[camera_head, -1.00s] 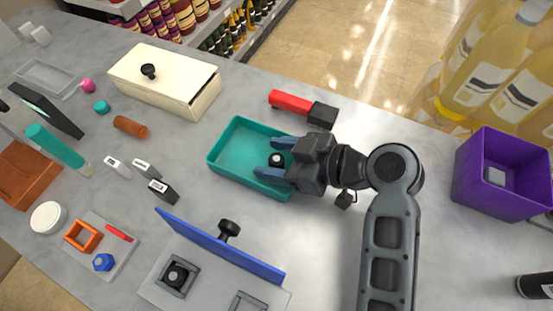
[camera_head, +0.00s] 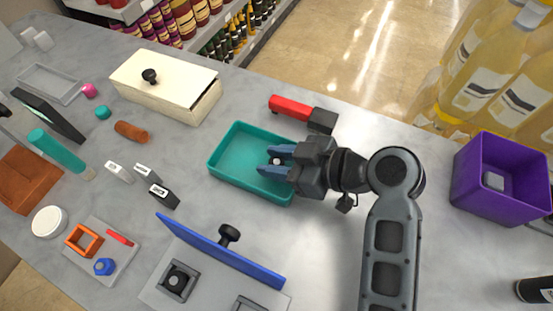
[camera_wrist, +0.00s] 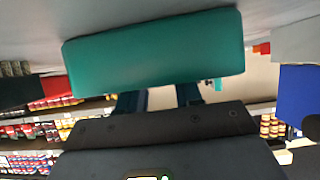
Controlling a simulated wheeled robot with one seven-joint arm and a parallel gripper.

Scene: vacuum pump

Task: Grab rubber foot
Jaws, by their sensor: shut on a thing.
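The rubber foot (camera_head: 277,161) is a small dark piece with a pale spot on top, at the right end of the teal tray (camera_head: 224,180) in the head view. My gripper (camera_head: 275,163) reaches in over the tray's right wall, with one blue finger on each side of the foot. It is shut on the foot, and the fingers hide most of it. In the wrist view the teal tray (camera_wrist: 155,55) fills the upper middle above the finger bases, and the foot cannot be made out.
A red and black tool (camera_head: 303,112) lies just behind the tray. A cream box (camera_head: 165,85) stands back left. A blue upright panel (camera_head: 220,250) with a black knob stands in front of the tray. A purple bin (camera_head: 500,178) is at the far right.

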